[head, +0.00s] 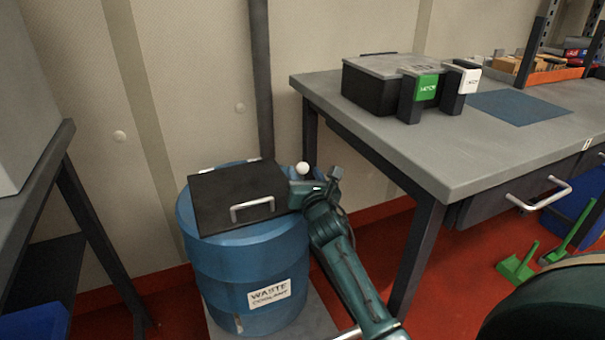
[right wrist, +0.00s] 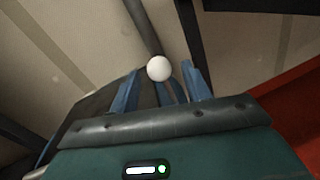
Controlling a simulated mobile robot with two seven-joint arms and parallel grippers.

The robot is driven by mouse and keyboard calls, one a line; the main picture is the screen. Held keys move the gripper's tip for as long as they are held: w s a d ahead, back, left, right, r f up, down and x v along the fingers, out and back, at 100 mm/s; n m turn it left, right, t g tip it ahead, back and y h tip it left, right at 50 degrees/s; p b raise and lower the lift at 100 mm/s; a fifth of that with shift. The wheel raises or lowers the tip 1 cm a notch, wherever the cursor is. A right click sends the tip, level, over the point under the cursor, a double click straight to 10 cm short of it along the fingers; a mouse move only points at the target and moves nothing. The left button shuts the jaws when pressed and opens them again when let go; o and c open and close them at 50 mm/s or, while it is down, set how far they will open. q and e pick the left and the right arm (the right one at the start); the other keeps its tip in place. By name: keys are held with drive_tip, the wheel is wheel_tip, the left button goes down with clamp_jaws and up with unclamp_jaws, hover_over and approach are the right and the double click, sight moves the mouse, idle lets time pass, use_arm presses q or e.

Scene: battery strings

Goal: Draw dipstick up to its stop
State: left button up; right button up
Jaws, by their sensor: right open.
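The dipstick's white ball knob (head: 302,168) shows at the right rear of the blue waste coolant drum (head: 243,256). My right gripper (head: 316,182) is at the drum's right edge, close to the knob. In the right wrist view, the knob (right wrist: 159,68) appears between and just beyond the two blue fingers of the right gripper (right wrist: 160,88), which are apart. I cannot tell whether they touch it. The dipstick's rod is mostly hidden. My left gripper is not in view.
A black lid with a silver handle (head: 252,209) covers part of the drum top. A grey workbench (head: 440,150) stands close on the right, bearing a black box with green and white labelled parts (head: 385,85). A dark pipe (head: 262,80) rises behind the drum.

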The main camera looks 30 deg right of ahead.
drive_tip(key=shift+x, duration=1.45)
drive_tip(key=shift+c, duration=0.2)
clamp_jaws()
